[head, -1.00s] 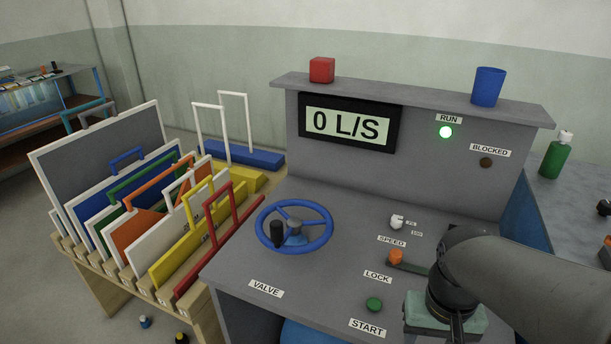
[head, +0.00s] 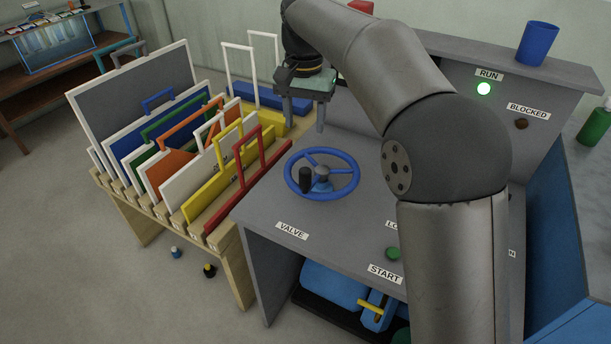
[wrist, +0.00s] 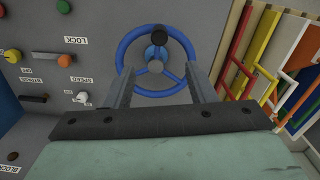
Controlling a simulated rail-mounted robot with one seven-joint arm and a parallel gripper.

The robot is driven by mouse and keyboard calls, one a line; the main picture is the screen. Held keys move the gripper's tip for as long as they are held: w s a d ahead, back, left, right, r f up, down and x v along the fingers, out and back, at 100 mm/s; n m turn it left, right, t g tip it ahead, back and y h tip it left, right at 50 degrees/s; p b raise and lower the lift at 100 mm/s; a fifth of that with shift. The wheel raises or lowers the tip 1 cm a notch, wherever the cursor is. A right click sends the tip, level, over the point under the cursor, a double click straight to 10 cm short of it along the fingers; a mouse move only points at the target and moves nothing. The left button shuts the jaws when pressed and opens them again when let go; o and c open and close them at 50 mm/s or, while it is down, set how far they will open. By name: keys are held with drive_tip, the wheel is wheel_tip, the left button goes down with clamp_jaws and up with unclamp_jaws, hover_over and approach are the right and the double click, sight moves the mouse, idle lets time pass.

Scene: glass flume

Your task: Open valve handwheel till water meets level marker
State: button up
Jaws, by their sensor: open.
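The blue valve handwheel (head: 322,172) with a black knob (head: 306,179) lies on the grey console top, behind the VALVE label. My gripper (head: 303,122) is open and empty, above and behind the wheel, fingers pointing down and apart from it. In the wrist view the wheel (wrist: 156,67) shows ahead, between and beyond my two fingers (wrist: 159,75), its knob (wrist: 174,40) at the far upper side. A glass tank (head: 62,46) stands at the far upper left; its water level and any marker are too small to tell. My arm hides the flow display.
A wooden rack of coloured framed boards (head: 150,160) stands left of the console, its red frame (head: 250,190) close to the wheel. A blue cup (head: 537,43) stands on the console ledge.

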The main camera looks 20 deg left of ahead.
sight(305, 169)
wheel_tip(305, 169, down, 17)
drive_tip(key=shift+r+p, duration=0.2)
drive_tip(key=shift+p, duration=0.2)
clamp_jaws()
drive_tip(key=shift+w, duration=0.15)
